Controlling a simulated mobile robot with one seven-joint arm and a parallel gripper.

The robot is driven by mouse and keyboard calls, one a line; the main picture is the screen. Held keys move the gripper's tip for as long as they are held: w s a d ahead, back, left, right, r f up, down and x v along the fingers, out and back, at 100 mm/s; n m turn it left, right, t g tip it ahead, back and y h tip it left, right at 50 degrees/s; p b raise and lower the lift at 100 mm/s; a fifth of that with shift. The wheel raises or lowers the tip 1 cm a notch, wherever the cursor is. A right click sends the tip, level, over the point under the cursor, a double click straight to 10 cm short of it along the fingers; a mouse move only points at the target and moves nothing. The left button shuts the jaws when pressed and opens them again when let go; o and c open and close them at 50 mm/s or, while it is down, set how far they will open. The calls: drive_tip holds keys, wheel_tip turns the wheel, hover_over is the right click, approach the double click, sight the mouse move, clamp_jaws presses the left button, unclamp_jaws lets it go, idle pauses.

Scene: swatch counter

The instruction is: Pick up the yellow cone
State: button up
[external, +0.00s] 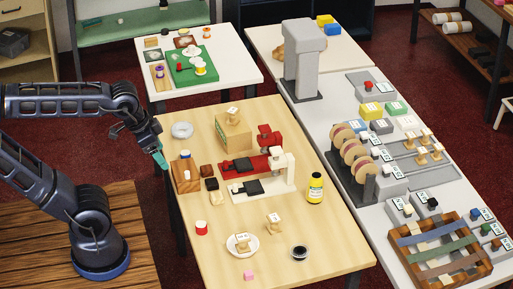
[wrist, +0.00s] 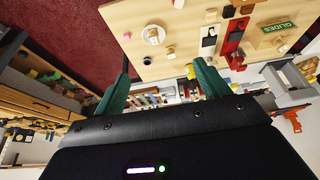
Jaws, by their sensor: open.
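I cannot pick out a yellow cone for sure. A small yellow piece (external: 200,69) on a pale round base stands on the green board (external: 207,53) on the far left table; its shape is too small to tell. My gripper (external: 160,158) hangs at the left edge of the wooden table, apart from everything, with its teal fingers pointing down. In the wrist view my gripper (wrist: 160,70) is open, its two green fingers wide apart with nothing held between them.
The wooden table (external: 215,262) carries a red press, a white press, a yellow bottle (external: 315,187), a white dish and a cardboard box (external: 233,132). A wooden block (external: 186,174) stands near my gripper. The grey counter at right is crowded with racks and blocks.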

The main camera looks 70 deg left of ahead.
drive_tip(key=m+g, duration=0.5)
drive_tip(key=m, duration=1.2)
hover_over(316, 185)
drive_tip(key=w+a, duration=0.1)
drive_tip(key=a, duration=0.2)
wheel_tip(316, 185, down, 25)
drive_tip(key=f, duration=1.1)
drive_tip(key=shift+d, duration=0.35)
drive_tip(key=shift+c, duration=0.2)
